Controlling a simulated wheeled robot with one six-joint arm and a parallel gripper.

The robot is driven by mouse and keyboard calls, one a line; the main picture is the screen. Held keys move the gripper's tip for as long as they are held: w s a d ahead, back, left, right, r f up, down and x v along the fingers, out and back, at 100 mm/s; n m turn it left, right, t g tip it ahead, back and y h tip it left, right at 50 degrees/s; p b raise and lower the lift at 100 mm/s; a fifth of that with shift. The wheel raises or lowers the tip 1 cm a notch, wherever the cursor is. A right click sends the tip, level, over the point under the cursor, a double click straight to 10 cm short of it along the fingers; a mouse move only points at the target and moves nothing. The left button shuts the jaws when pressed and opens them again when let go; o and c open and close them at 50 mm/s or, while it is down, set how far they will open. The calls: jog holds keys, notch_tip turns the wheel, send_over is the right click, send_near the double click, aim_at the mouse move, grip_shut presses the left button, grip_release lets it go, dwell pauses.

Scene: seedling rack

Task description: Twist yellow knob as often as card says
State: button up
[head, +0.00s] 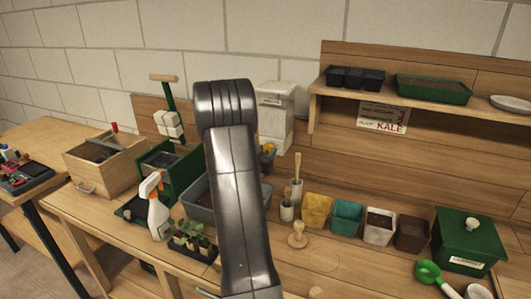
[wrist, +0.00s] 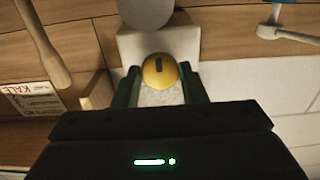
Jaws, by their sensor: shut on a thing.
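The yellow knob (wrist: 159,71) is round with a short dark mark on its face, pointing nearly up and down in the wrist view. It sits on a pale dispenser (head: 274,115), whose speckled front (wrist: 160,95) also shows around the knob in the wrist view. My gripper (wrist: 160,80) has its two green fingers on either side of the knob and is shut on it.
A spray bottle (head: 157,207), a seedling tray (head: 193,240) and a grey tub (head: 195,203) stand left of my arm. Several small pots, including a yellow one (head: 317,209), and a green lidded box (head: 464,240) stand to the right. A wooden dibber (head: 297,236) stands nearby.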

jog(key=shift+f+m+b, duration=0.15)
jog(key=shift+m+b, duration=0.25)
jog(key=shift+b, duration=0.2)
jog(key=m+b, duration=0.1)
jog(key=b, duration=0.2)
jog(key=shift+f+m, duration=0.15)
jog(key=shift+m, duration=0.25)
jog(key=m+b, duration=0.6)
jog(key=b, duration=0.1)
jog(key=m+b, duration=0.4)
jog(key=shift+m, duration=0.4)
jog(key=shift+r+m+b, duration=0.2)
jog(key=shift+m+b, duration=1.45)
jog(key=shift+m, duration=0.55)
jog(key=o, duration=1)
